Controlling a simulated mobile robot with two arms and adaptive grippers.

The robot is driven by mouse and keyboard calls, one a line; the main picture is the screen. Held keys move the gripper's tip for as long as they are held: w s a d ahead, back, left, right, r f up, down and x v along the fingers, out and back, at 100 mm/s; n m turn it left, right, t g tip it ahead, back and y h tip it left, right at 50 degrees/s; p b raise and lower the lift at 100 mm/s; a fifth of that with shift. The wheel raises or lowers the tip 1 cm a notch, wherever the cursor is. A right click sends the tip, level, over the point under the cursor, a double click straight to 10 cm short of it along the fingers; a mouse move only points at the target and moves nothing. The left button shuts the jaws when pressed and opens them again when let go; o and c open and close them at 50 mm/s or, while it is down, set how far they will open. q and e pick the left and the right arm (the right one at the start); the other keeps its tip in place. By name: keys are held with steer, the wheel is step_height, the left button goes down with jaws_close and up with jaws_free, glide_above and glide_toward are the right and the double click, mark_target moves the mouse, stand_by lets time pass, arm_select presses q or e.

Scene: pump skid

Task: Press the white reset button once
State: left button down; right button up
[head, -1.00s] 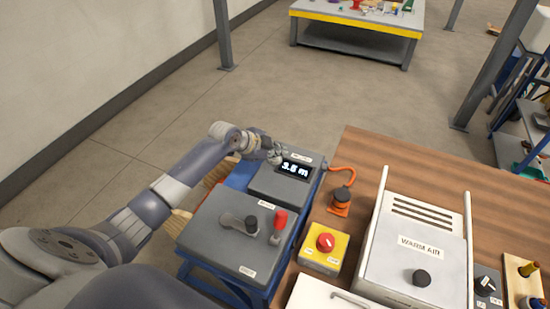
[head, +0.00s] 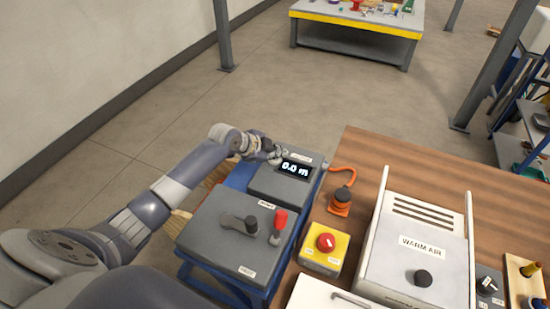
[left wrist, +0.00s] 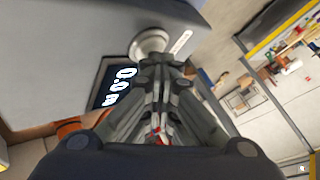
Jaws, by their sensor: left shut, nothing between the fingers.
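The grey display box (head: 268,186) has a dark screen (head: 295,169) that reads "0.0 m"; the screen also shows in the left wrist view (left wrist: 118,84). The round whitish reset button (left wrist: 148,42) is on the same box face, beside a white label. My left gripper (head: 276,156) is shut and empty, with its fingertips at the button. In the left wrist view the fingertips (left wrist: 162,62) overlap the button's lower edge; I cannot tell whether they still touch it. In the head view the gripper largely hides the button. My right gripper is not in view.
A grey box with a black-knobbed lever (head: 240,222) and a red-topped handle (head: 279,222) stands nearer. To the right are a yellow box with a red button (head: 325,243), an orange-cabled plug (head: 341,199) and the warm air unit (head: 420,247).

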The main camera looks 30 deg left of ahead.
mark_target(276, 161)
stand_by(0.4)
arm_select(q)
steer(key=shift+a+r+p, duration=0.1)
steer(key=shift+r+p, duration=0.7)
steer(key=shift+r, duration=0.15)
step_height(276, 161, up, 5)
steer(key=p, duration=0.4)
stand_by(0.5)
